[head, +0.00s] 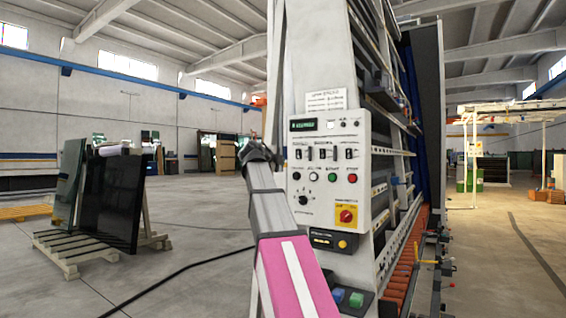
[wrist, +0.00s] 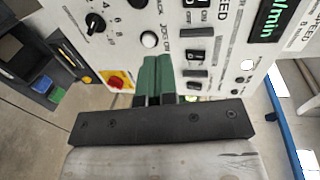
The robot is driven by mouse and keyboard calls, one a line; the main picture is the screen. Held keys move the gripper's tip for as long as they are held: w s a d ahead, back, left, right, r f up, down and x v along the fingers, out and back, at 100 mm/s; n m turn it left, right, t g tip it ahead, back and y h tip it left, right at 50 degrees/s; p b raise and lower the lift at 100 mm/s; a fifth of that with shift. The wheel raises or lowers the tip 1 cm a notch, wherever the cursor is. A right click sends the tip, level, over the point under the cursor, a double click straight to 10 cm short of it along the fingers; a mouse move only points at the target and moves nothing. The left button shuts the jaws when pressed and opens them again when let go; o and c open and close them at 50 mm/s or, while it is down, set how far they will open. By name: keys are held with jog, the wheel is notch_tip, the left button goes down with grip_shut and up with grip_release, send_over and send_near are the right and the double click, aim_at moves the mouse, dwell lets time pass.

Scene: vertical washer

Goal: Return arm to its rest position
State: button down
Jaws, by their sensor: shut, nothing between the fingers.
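My gripper (wrist: 154,62) is shut and empty, its two green fingers side by side in the wrist view. In the head view my gripper (head: 268,157) is at the left edge of the white control panel (head: 322,212), at the end of my grey and pink arm. The panel also fills the upper wrist view (wrist: 226,42), with the fingers in front of it. Whether the fingertips touch the panel cannot be told. The arm hides part of the panel's lower left side.
The panel carries a red knob on a yellow plate (head: 347,216), several buttons and a green display (head: 303,125). The tall washer with orange rollers (head: 400,270) stands right. Dark glass panes (head: 110,200) lean on a pallet rack at left. The floor between is clear except a black cable.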

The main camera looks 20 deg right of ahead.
jog(key=shift+f, duration=0.1)
dwell(0.3)
jog(key=s+a+f+n+g+y, duration=0.15)
jog(key=f+n, duration=0.35)
jog(key=f, duration=0.9)
jog(key=a+f+n+g+y, duration=0.1)
jog(key=a+f+n+y, duration=0.25)
jog(key=f, duration=0.95)
jog(key=a+f+n+g+y, duration=0.1)
jog(key=f+n, duration=0.5)
jog(key=f, duration=0.8)
jog(key=s+a+f+n+g+y, duration=0.2)
jog(key=s+a+f+n, duration=0.1)
jog(key=s+f, duration=0.4)
jog(key=s+a+f+n+g+y, duration=0.2)
jog(key=s+a+f+n, duration=0.2)
jog(key=f, duration=1)
jog(key=s+a+f+n+g+y, duration=0.2)
jog(key=s+f+n, duration=0.5)
jog(key=s+f, duration=0.4)
jog(key=shift+s+a+f+y, duration=0.2)
jog(key=shift+s+a+y, duration=0.1)
jog(key=shift+a, duration=0.4)
